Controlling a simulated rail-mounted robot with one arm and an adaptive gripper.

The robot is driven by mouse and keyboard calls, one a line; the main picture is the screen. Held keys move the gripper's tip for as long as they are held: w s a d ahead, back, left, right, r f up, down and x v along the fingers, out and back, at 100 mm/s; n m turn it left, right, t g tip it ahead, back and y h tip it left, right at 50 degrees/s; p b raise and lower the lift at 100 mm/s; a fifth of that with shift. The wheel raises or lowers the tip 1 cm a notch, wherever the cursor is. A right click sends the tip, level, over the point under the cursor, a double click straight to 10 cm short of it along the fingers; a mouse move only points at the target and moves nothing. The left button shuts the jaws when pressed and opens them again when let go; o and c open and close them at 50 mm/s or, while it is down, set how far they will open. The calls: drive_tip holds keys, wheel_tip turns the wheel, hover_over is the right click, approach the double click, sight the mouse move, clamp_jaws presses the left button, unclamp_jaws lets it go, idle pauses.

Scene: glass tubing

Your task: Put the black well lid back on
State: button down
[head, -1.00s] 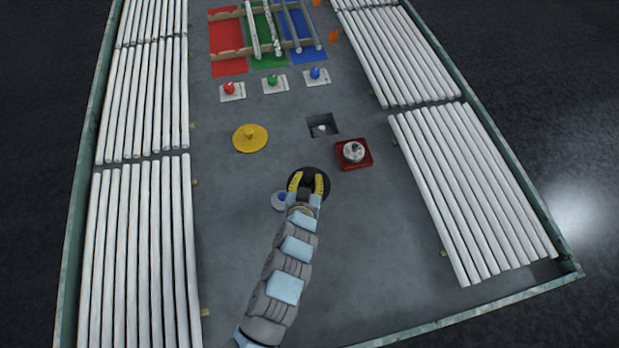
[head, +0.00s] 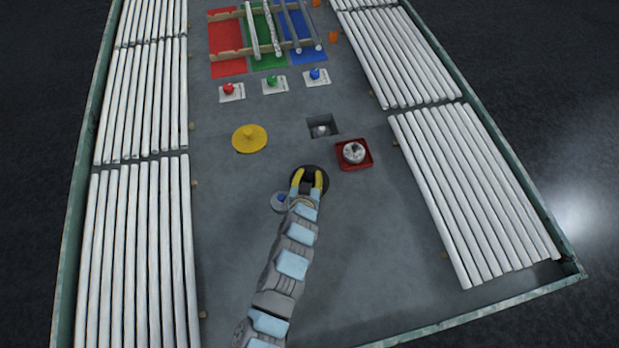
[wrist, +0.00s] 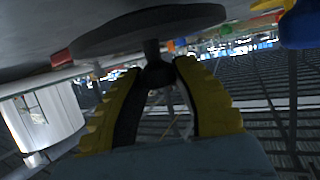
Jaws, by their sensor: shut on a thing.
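The black lid (head: 322,174) is a round dark disc below the middle of the head view, left of and below the red tray. My gripper (head: 309,181) is shut on the lid's knob. In the wrist view both yellow fingers of my gripper (wrist: 163,90) stand on either side of the dark knob stem, and the lid (wrist: 150,30) spans the top. I cannot tell whether the lid touches the table or hangs just above it. The square well (head: 323,121) is open farther up the table, with a pale object (head: 320,131) inside.
A red tray (head: 368,164) holding a white, dark-topped piece (head: 353,152) stands right of the well. A yellow disc (head: 250,140) lies left. A pale disc with a blue knob (head: 280,201) sits close left of my gripper. White tube rows (head: 470,190) line both sides.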

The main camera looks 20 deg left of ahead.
drive_tip(key=shift+f, duration=0.8)
drive_tip(key=shift+s, duration=0.1)
drive_tip(key=shift+f, duration=0.15)
drive_tip(key=c, duration=0.9)
unclamp_jaws()
drive_tip(key=shift+r, duration=0.2)
drive_tip(key=shift+s+d+r, duration=0.1)
drive_tip(key=shift+s, duration=0.5)
drive_tip(key=v, duration=1)
drive_tip(key=shift+s+r+p, duration=0.15)
drive_tip(key=shift+p, duration=0.25)
drive_tip(key=shift+o, duration=1)
drive_tip(key=shift+s+d, duration=0.1)
drive_tip(key=shift+s, duration=0.1)
